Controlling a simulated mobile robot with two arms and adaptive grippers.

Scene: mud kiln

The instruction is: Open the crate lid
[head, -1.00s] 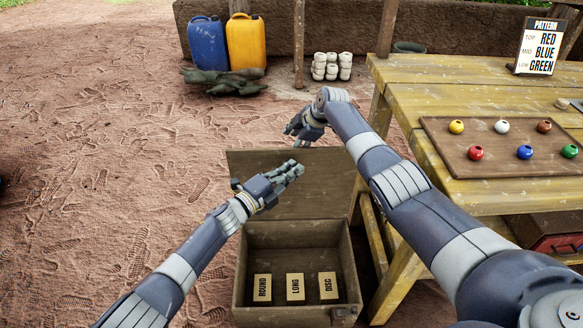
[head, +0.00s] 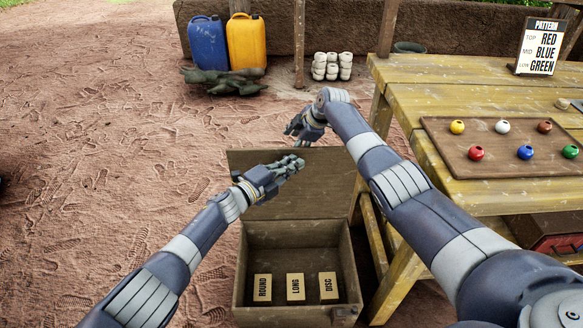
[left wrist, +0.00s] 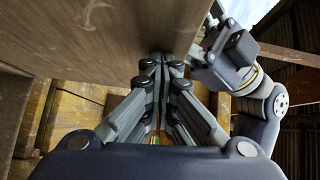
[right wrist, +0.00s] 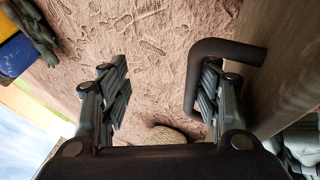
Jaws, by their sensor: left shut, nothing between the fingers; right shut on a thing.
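The wooden crate (head: 238,285) stands on the ground with its lid (head: 325,185) raised at the back, opening exposed. My left gripper (head: 292,165) is shut and empty in front of the lid's upper left part. In the left wrist view its fingers (left wrist: 160,62) are together close to the lid board (left wrist: 100,35); contact cannot be told. My right gripper (head: 302,138) is at the lid's top edge, on its far side. In the right wrist view the dark lid handle (right wrist: 225,48) lies between its fingers (right wrist: 160,88), against the right-hand finger, with a gap to the other.
Blocks marked ROUND (head: 262,288), LONG (head: 296,287) and DISC (head: 328,286) are in the crate. A yellow wooden table (head: 440,70) with a bead tray (head: 470,165) stands close on the right. Bare ground lies left. Blue and yellow jerrycans (head: 246,42) stand behind.

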